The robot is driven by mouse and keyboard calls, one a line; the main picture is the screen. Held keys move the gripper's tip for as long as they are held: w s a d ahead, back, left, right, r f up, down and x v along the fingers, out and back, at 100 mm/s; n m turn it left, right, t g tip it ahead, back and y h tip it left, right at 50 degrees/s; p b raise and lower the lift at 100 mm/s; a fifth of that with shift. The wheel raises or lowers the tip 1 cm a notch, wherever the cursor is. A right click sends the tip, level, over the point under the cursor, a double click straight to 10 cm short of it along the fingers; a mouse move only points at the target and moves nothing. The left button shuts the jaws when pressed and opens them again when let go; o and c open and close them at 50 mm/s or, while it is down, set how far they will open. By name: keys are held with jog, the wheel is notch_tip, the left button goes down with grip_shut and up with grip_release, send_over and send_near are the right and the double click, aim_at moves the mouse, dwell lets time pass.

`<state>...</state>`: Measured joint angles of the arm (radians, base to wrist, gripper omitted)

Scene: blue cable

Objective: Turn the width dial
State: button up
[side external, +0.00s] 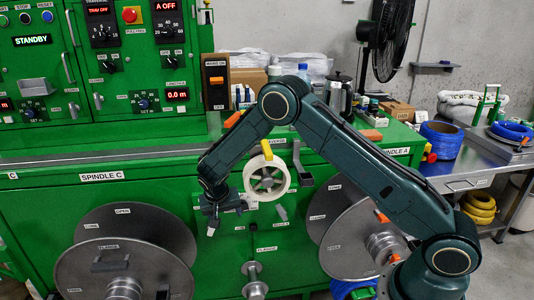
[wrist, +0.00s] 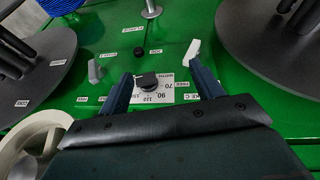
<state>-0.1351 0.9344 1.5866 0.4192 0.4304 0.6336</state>
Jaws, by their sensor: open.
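The width dial is a small black knob (wrist: 148,82) with a pale pointer line, on a white scale plate (wrist: 163,92) on the green panel in the wrist view. My gripper (wrist: 161,70) is open, with one dark finger on each side of the knob and a visible gap to both. How far the fingertips stand off the panel is hard to tell. In the side external view my gripper (side external: 218,208) is at the green front panel, left of the cream handwheel (side external: 266,180), and the dial is hidden behind it.
The cream handwheel (wrist: 35,140) is close to my wrist at lower left in the wrist view. A white-tipped lever (wrist: 192,52) is near the right fingertip, and a grey lever (wrist: 95,72) stands left. Large grey reel flanges (side external: 130,250) (side external: 350,240) flank the panel.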

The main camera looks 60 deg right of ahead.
jog(key=shift+h, duration=0.3)
jog(key=f, duration=0.5)
jog(key=shift+d+f, duration=0.2)
jog(key=shift+d, duration=0.2)
jog(key=shift+w+d+f, duration=0.15)
jog(key=shift+w+d, duration=0.6)
jog(key=shift+d, duration=1.15)
jog(key=shift+w+d+f, duration=0.2)
jog(key=shift+w+d, duration=0.6)
jog(key=shift+d, duration=1.15)
jog(key=shift+w+d+f, duration=0.15)
jog(key=shift+w+d, duration=0.6)
jog(key=shift+d, duration=1.15)
jog(key=c, duration=1)
